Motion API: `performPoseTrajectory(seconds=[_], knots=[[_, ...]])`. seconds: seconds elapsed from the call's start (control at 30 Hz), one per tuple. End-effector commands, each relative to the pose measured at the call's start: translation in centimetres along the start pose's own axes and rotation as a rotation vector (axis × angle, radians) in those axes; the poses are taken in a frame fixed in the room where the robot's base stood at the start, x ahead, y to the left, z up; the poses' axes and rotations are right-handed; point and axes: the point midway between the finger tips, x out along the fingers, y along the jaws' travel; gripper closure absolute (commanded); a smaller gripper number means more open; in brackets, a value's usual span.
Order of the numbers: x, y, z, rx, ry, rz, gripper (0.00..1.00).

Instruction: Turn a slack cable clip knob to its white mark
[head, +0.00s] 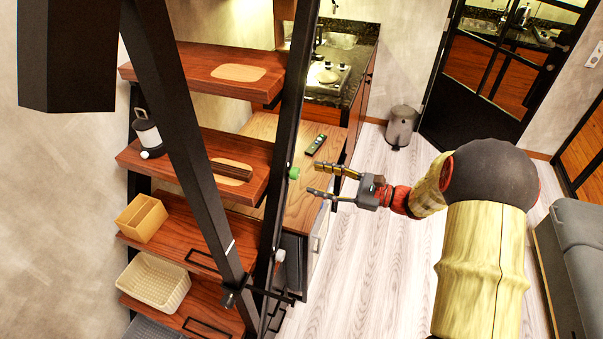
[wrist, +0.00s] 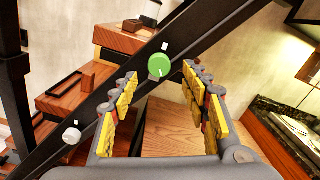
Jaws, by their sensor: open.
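A round green knob (head: 294,173) sits on the dark slanted stair rail (head: 283,140) in the head view. In the wrist view the green knob (wrist: 158,66) is ahead of my fingers, with a faint pale line on its face. A small white mark (wrist: 165,46) shows just above it on the rail. A white knob (wrist: 72,134) sits lower on the same rail; it also shows in the head view (head: 279,255). My gripper (head: 329,181) is open and empty, just right of the green knob and apart from it. Its two yellow-padded fingers (wrist: 160,88) flank the space before the knob.
Wooden stair treads (head: 222,72) behind the rail hold a lantern (head: 146,132), a tan box (head: 142,217) and a cream basket (head: 153,282). A wooden cabinet top (head: 312,187) with a dark remote (head: 316,145) lies behind my gripper. The pale floor (head: 385,240) is open to the right.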

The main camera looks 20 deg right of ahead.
Motion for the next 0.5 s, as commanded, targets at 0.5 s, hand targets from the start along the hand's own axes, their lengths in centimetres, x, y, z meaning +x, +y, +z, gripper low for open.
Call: performPoseTrajectory(seconds=[0.5], knots=[[5.5,0.2,0.0,-0.002,0.001,0.004,0.54]])
